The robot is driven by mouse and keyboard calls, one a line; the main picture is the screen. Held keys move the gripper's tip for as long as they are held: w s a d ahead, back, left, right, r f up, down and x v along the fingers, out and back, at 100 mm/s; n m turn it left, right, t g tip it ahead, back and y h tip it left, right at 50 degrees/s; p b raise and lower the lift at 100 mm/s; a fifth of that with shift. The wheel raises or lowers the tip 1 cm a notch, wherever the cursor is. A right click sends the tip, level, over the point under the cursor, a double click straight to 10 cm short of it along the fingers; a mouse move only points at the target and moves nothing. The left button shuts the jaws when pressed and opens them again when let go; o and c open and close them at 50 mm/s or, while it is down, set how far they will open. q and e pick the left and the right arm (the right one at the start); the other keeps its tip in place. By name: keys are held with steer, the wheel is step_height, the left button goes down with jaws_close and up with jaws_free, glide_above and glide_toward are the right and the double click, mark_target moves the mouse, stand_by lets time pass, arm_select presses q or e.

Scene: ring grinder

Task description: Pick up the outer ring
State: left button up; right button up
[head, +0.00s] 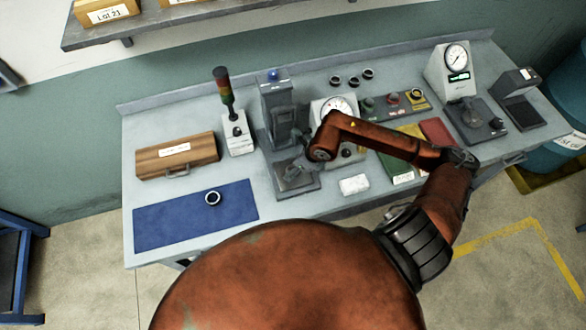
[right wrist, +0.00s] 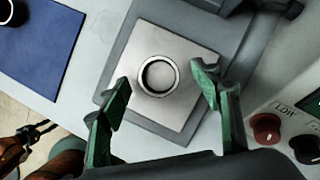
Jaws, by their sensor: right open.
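A metal ring (right wrist: 157,92) lies flat on the light square plate (right wrist: 190,62) of the grinder station in the right wrist view. My right gripper (right wrist: 163,76) is open above it, with its green-padded fingers on either side of the ring and apart from it. In the head view the right gripper (head: 293,168) hangs over the station's plate (head: 297,181), and the ring there is hidden or too small to make out. Another ring (head: 212,198) lies on the blue mat (head: 165,222) at the left.
The grinder column (head: 279,105) stands behind the plate. A dial gauge box (head: 337,108) is right of it, and a signal tower (head: 236,130) and a wooden case (head: 178,156) are left. A white block (head: 354,185) lies near the front edge. Several small rings lie at the back.

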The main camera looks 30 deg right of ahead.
steer(key=shift+w+a+f, duration=0.15)
steer(key=shift+w+f, duration=0.05)
steer(key=shift+f, duration=0.3)
steer(key=shift+c, duration=0.7)
steer(key=c, duration=1.3)
steer(key=shift+r, duration=0.1)
